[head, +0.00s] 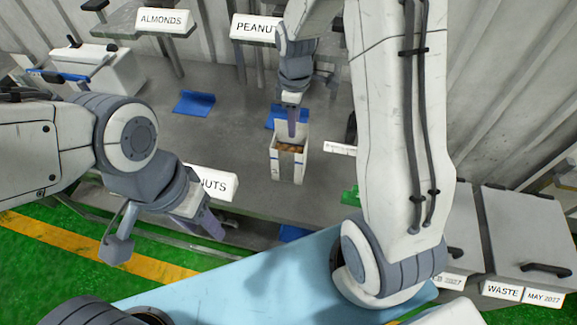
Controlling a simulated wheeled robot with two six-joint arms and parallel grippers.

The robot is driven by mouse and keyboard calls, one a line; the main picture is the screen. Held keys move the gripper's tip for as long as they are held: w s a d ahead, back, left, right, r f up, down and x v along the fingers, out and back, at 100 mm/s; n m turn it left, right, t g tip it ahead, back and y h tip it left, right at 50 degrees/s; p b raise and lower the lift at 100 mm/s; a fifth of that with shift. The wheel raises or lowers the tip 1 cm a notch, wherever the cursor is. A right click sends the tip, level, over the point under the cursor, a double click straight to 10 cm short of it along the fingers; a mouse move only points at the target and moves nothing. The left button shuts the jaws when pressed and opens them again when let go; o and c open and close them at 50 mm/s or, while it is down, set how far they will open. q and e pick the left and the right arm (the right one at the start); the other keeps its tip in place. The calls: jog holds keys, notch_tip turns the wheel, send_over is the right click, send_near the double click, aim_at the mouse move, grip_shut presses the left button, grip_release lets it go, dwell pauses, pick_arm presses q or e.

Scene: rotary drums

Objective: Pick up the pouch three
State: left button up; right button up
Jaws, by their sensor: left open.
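Blue flat pieces that may be pouches lie on the grey table: one at the back left (193,103), one behind the white container (274,117), and one partly hidden at the front edge (293,232). I cannot tell which is pouch three. My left gripper (208,222) is open near the table's front edge, beside a label ending in "NUTS". My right gripper (292,122) points down at the back wall of an open white container (288,171) with brown pieces inside. It is seen edge-on, so whether it grips that wall is unclear.
ALMONDS (164,20) and PEANUT (255,27) labels mark stands at the back. A white box (100,72) stands at the far left. Grey lidded bins, one labelled WASTE (502,290), stand at the right. My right arm hides the table's right part.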

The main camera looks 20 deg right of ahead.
aim_at(288, 156)
jog(key=f, duration=0.1)
jog(key=f+p, duration=0.1)
jog(key=f, duration=0.3)
jog(key=shift+w+a+p, duration=0.15)
jog(key=shift+a+p, duration=0.1)
jog(key=shift+p, duration=0.05)
grip_shut()
dwell(1.1)
